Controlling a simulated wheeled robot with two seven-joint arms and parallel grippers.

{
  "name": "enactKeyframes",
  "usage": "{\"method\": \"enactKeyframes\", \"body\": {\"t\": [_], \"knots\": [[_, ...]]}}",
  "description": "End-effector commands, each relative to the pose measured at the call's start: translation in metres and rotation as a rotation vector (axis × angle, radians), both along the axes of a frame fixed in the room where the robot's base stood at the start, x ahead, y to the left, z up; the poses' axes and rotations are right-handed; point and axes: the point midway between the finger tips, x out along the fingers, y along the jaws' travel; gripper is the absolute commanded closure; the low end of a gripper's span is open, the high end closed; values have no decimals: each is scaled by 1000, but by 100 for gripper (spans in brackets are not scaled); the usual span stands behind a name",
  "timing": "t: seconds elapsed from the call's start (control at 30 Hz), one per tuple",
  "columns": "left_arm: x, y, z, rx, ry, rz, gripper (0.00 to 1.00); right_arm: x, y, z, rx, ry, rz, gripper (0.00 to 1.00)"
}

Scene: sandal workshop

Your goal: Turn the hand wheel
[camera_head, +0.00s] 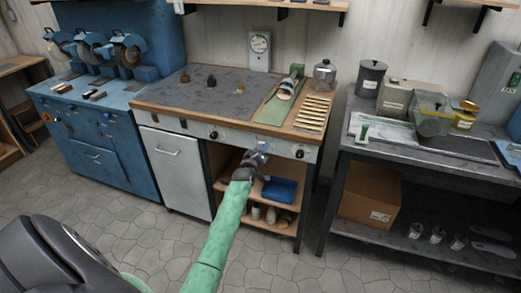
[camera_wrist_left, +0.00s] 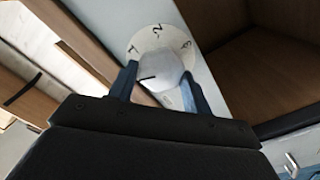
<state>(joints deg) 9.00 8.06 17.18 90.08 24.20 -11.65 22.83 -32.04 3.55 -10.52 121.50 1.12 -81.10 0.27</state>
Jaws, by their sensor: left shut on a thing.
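In the left wrist view a pale round knob, seemingly the hand wheel (camera_wrist_left: 160,72), sits on a white dial plate (camera_wrist_left: 146,38) with black figures and has a dark mark on it. My left gripper (camera_wrist_left: 160,88) has its two blue fingers on either side of the wheel and is shut on it. In the head view my left gripper (camera_head: 260,148) is at the front panel of the wooden-topped bench (camera_head: 160,96), and the wheel is mostly hidden there. My right gripper is not in view.
Black knobs (camera_head: 300,154) sit along the same panel. Below, open shelves hold a blue bin (camera_head: 279,190). A blue grinding machine (camera_head: 110,150) stands left and a dark table (camera_head: 430,150) with jars and boxes right. The stone floor in front is largely clear.

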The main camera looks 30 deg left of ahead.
Motion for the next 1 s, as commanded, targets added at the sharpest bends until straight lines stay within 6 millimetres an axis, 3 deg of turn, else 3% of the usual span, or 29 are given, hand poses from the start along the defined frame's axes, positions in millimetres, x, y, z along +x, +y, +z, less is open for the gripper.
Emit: {"method": "enactKeyframes", "body": {"t": [0.4, 1.0], "knots": [[0, 0, -3, -258, -58, -1, 74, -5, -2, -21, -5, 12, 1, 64], [-1, 0, -3, -329, -75, 0, 74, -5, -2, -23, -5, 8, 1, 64]]}}
